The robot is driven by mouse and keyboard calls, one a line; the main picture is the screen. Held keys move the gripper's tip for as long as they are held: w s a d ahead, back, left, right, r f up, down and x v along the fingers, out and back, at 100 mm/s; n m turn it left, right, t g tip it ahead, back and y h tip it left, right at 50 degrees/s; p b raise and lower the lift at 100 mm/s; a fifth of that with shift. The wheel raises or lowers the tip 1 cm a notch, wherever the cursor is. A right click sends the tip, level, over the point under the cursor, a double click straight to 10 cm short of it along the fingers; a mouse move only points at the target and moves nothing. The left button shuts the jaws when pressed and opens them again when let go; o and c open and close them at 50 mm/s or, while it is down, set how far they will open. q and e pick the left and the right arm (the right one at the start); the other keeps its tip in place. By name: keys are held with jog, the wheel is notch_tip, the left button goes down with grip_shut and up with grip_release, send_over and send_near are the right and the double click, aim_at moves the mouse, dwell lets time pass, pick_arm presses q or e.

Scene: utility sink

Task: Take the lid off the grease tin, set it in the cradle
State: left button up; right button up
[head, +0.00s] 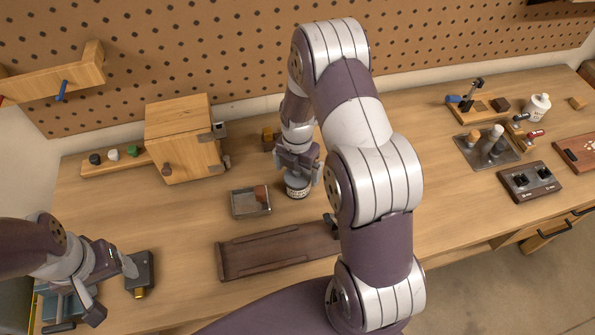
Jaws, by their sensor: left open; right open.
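A small round tin with a pale label and a grey top (297,188), which looks like the grease tin, stands on the bench near the middle. My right gripper (298,175) points down over it, open, with its fingers at either side of its top. Whether they touch it cannot be told. The lid seems to be on, though the gripper hides much of the top. A long dark wooden tray (235,262) lies in front of the tin; I cannot tell whether it is the cradle. My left gripper (113,290) is open and empty at the front left.
A shallow metal tray (238,210) with a brownish block lies left of the tin. A wooden cabinet (178,135) stands behind. A dark box (144,268) is beside my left gripper. A switch box (530,182) is at right. My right arm hides part of the bench.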

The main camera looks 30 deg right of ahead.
jog(key=c, duration=1)
jog(key=shift+r, duration=0.15)
